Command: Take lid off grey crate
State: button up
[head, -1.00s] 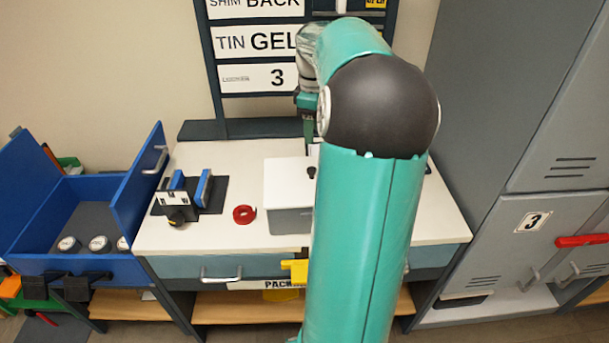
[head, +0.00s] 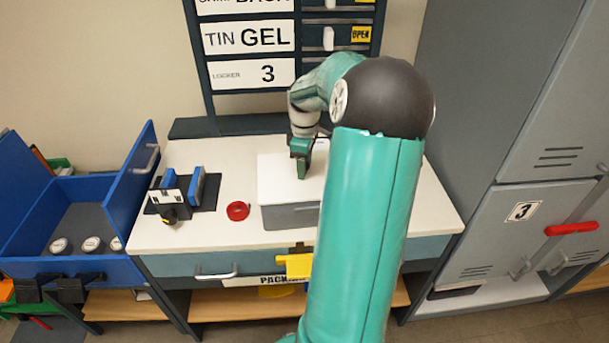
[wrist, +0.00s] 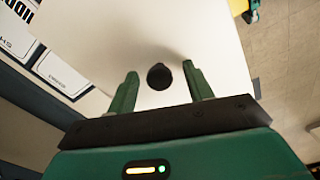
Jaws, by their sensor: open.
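The grey crate (head: 290,217) stands on the white bench top, partly hidden behind my arm. Its white lid (head: 277,177) lies on top of it. In the wrist view the lid (wrist: 130,40) fills the middle, with a round black knob (wrist: 159,76) on it. My gripper (head: 302,168) is over the lid in the head view. In the wrist view my gripper (wrist: 160,88) is open, with one green finger on each side of the knob and visible gaps between. The knob is hidden in the head view.
A red tape ring (head: 238,211) and a dark fixture with blue blocks (head: 183,193) are left of the crate on the bench. A blue bin (head: 90,270) with several round white-topped items stands further left. Grey lockers (head: 510,220) stand at the right. The signboard (head: 250,73) rises behind.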

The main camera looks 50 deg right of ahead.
jog(key=shift+f, duration=0.3)
jog(key=shift+r, duration=0.1)
jog(key=c, duration=1.1)
